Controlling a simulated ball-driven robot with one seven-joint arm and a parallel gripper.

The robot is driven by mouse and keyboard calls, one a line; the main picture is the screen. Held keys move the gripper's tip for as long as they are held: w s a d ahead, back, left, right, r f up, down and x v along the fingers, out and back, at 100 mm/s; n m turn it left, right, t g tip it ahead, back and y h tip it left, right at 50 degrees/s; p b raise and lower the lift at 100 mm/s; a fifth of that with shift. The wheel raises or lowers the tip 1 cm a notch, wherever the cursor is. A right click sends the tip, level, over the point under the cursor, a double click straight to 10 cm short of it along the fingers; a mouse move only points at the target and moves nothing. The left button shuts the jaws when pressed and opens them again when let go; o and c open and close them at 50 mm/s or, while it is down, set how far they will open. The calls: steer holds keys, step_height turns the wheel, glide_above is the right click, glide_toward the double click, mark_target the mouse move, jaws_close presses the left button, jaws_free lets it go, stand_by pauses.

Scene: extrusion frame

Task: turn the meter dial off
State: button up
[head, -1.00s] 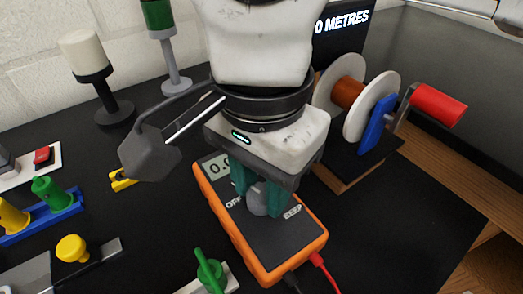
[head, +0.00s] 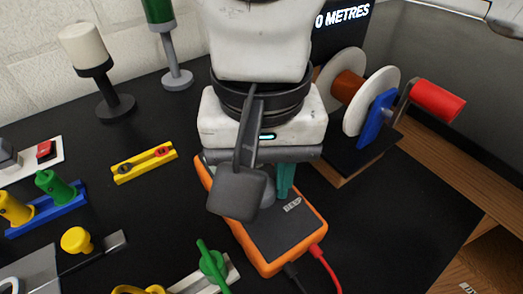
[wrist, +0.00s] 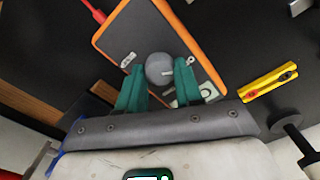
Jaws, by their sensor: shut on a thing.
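The orange meter (head: 270,262) lies on the black tabletop below my arm, and it also shows in the wrist view (wrist: 108,38). Its round grey dial (wrist: 158,66) sits between the two teal fingers of my gripper (wrist: 160,74), which are shut on it from both sides. A small white label shows on each side of the dial in the wrist view; I cannot read them. In the head view my dark wrist camera covers most of the dial, the left finger and the meter's display. The right finger shows just beside it.
Red and black leads leave the meter's near end, the red plug (head: 316,252) at right. A cable reel with a red handle (head: 437,101) stands to the right. A yellow bar (head: 145,163), a green lever (head: 211,264) and a blue rack (head: 45,213) lie left.

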stand_by(0.5)
steer(key=o, duration=1)
steer(key=shift+o, duration=0.2)
step_height(320, 180, up, 11)
steer(key=p, duration=0.2)
steer(key=shift+f, duration=0.15)
